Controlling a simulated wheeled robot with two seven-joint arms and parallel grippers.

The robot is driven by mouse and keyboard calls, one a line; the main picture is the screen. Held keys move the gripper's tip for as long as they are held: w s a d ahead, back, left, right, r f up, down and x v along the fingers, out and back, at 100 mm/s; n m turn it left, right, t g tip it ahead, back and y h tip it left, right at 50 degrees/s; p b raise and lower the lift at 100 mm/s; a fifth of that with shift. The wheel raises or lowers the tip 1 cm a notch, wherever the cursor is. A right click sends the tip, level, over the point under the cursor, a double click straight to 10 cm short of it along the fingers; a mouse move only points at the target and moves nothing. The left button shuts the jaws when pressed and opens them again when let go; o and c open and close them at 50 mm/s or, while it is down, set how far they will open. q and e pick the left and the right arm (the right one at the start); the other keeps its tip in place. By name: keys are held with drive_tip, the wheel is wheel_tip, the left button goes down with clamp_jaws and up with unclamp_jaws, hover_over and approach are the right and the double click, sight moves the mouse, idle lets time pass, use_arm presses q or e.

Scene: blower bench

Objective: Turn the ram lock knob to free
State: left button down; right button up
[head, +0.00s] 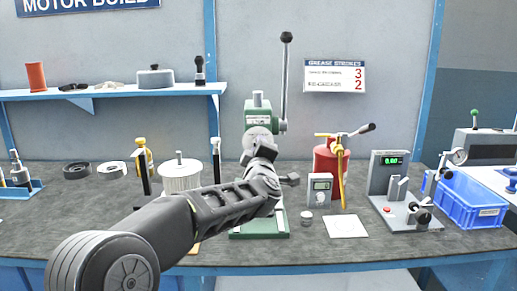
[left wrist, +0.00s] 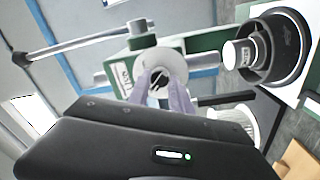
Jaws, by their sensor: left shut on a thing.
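The green arbor press (head: 258,119) stands at the middle of the bench, its long lever upright with a dark ball on top. A pale round dial plate is on its front (head: 257,135); it also shows in the left wrist view (left wrist: 172,63). My left gripper (head: 262,150) reaches the press front. In the left wrist view its pale fingers (left wrist: 167,93) are shut on the small dark ram lock knob (left wrist: 158,82) in front of the dial. The knob's markings are too small to read, and the gripper hides it in the head view. My right gripper is not in view.
A test stand (head: 390,174) and blue crate (head: 470,201) are farther right. A white ribbed cylinder (head: 181,176) stands left, close to my arm.

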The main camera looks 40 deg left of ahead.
use_arm(q)
drive_tip(key=c, duration=1.2)
unclamp_jaws()
drive_tip(key=shift+o, duration=0.2)
drive_tip(key=v, duration=0.7)
drive_tip(key=shift+s+d, duration=0.25)
drive_tip(key=shift+s, duration=0.05)
